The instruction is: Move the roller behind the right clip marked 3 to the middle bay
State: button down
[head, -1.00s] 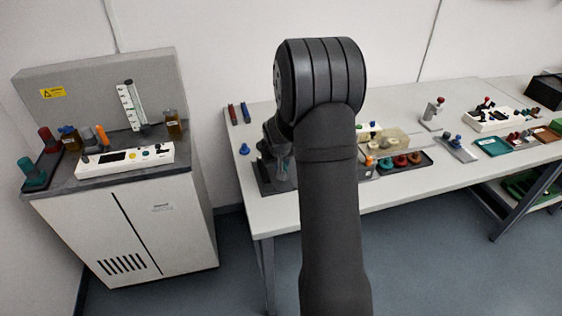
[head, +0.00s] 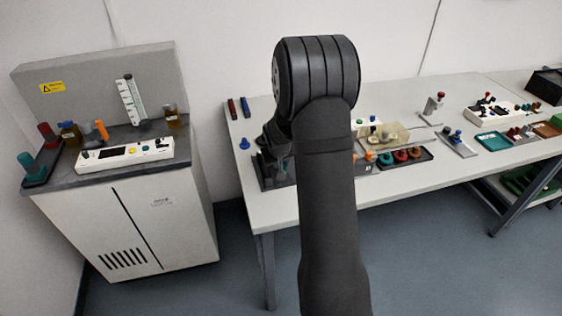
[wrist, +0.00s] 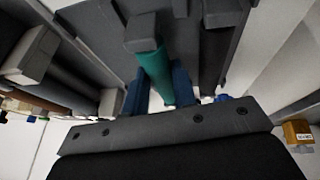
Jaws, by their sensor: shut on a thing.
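A teal roller (wrist: 155,66) is between the two blue fingers of my gripper (wrist: 160,86) in the wrist view. The gripper is shut on it. The roller's far end meets a dark grey block (wrist: 141,30). I cannot tell whether the roller is still seated there. In the head view, a dark rack (head: 268,180) stands at the table's left end, and my wrist is above it. My arm covers much of that area, and the fingers are not clear there. No clip number and no middle bay can be made out.
In the head view, a blue knob (head: 244,145) stands left of the rack. A dark tray (head: 405,158) with coloured round parts is right of my arm. A cabinet (head: 160,215) stands left, across a gap from the table (head: 240,183).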

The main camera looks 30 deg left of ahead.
jog(key=shift+f, duration=0.5)
jog(key=c, duration=1.1)
grip_release()
jog(key=shift+r, duration=4.55)
jog(key=shift+f, duration=0.1)
notch_tip(320, 180, down, 8)
jog(key=shift+f, duration=0.2)
